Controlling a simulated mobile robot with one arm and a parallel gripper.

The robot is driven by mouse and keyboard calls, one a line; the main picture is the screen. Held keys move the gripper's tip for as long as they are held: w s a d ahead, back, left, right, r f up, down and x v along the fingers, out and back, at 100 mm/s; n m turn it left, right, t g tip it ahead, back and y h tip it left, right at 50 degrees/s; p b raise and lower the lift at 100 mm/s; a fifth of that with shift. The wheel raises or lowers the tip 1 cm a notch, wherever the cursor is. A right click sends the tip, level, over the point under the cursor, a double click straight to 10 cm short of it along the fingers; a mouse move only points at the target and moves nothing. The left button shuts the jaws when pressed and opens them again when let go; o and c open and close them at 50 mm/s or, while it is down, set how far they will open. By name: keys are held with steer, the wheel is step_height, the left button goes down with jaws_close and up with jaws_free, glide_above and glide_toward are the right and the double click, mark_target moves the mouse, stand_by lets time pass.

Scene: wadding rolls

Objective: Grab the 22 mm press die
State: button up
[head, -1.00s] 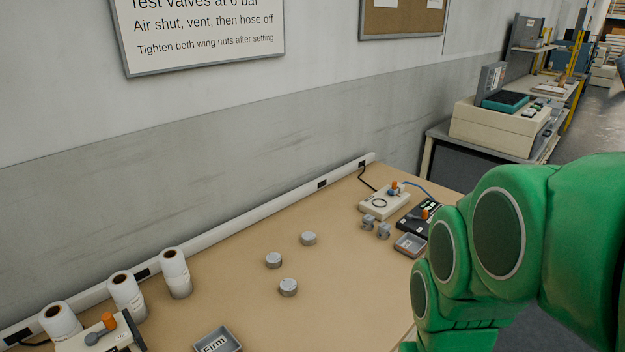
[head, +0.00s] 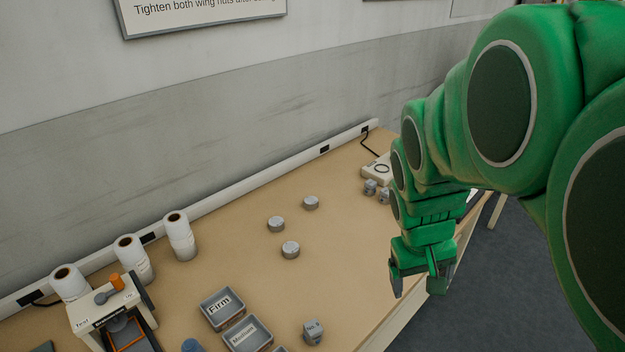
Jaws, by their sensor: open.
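Three short round grey metal pieces stand on the bench in the head view: one at the left (head: 276,224), one at the back (head: 311,202) and one nearer the front (head: 290,250). They look like dies, but no size marks can be read, so I cannot tell which is the 22 mm press die. My gripper (head: 416,284) points down at the bench's right front edge, to the right of these pieces and apart from them. Its fingers are spread, with nothing visible between them.
Grey trays marked Firm (head: 223,309) and Medium (head: 246,335) lie at the front, beside a small grey block (head: 313,333). A tester (head: 100,304) and white rolls (head: 179,236) stand left. Small grey blocks (head: 370,187) sit by my arm. The bench between dies and gripper is clear.

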mark_target(310, 202)
steer(key=w+d+n+h, duration=0.35)
steer(key=w+d, duration=0.25)
steer(key=w, duration=0.2)
steer(key=w+n+t+h, duration=0.5)
steer(key=w+n, duration=0.4)
steer(key=w, duration=1.3)
steer(key=w+a+f+n+t+y, duration=0.25)
steer(key=w+a+f+n, duration=0.4)
steer(key=a, duration=0.35)
steer(key=w+a+f+n+t+y, duration=0.1)
steer(key=w+a+f+n+t, duration=0.3)
steer(key=w+a+f+n, duration=0.45)
steer(key=a+f+n+y, duration=0.1)
steer(key=a+f, duration=0.1)
steer(key=a, duration=0.1)
steer(key=a+f, duration=0.2)
steer(key=a, duration=0.2)
steer(key=a+f+n+y, duration=0.1)
steer(key=a+f, duration=0.1)
steer(key=a, duration=0.2)
steer(key=shift+s+a+f+n+t+y, duration=0.15)
steer(key=shift+s+f+n+t+y, duration=0.15)
steer(key=shift+f+n+t, duration=0.1)
steer(key=shift+x, duration=3.85)
steer(key=shift+r, duration=0.1)
steer(key=c, duration=1.4)
